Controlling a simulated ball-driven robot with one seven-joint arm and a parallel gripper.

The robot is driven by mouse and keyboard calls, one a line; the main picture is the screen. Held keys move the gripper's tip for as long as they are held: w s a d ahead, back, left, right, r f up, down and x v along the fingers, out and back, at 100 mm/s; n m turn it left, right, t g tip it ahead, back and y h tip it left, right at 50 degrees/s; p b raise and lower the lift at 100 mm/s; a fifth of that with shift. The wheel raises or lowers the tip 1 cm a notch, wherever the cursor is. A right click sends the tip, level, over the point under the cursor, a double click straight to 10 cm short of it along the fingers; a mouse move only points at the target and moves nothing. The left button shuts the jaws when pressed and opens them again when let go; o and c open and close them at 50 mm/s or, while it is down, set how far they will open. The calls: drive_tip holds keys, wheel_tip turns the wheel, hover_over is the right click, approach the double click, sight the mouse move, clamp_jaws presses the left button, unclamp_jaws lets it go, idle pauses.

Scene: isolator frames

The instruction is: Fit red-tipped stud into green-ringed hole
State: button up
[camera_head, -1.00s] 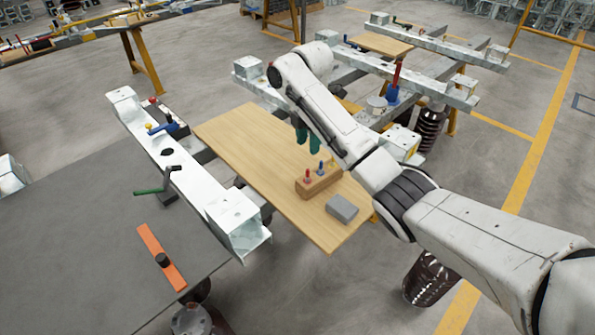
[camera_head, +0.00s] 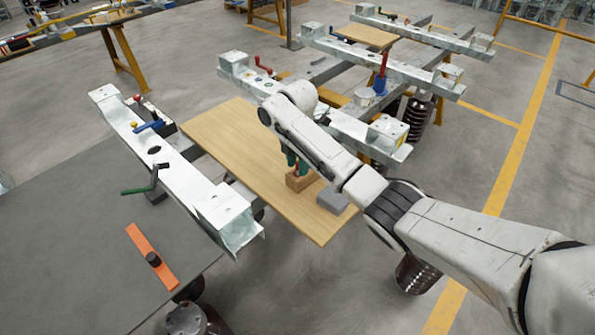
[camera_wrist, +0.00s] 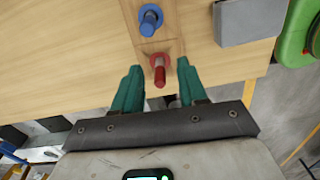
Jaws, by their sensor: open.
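The red-tipped stud (camera_wrist: 160,75) stands in a wooden block (camera_head: 299,183) on the plywood board, with a red collar at its base. My gripper (camera_wrist: 158,66) has two green fingers, apart, one on each side of the red stud. A gap shows on both sides, so it is open and empty. In the head view my gripper (camera_head: 291,160) is low over the block and hides most of the studs. A blue stud (camera_wrist: 149,20) stands just beyond the red one.
A grey block (camera_head: 332,200) lies beside the wooden block on the plywood board (camera_head: 240,150). A white beam (camera_head: 175,170) with a dark hole and a green crank (camera_head: 143,190) runs along the left. A green object (camera_wrist: 294,38) shows at the wrist view's right edge.

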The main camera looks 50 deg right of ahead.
clamp_jaws()
idle(0.3)
drive_tip(key=shift+r, duration=0.15)
idle(0.3)
drive_tip(key=shift+r, duration=1.25)
drive_tip(key=s+r+p, duration=1)
drive_tip(key=s+p, duration=0.2)
drive_tip(key=s, duration=0.2)
drive_tip(key=shift+d, duration=0.2)
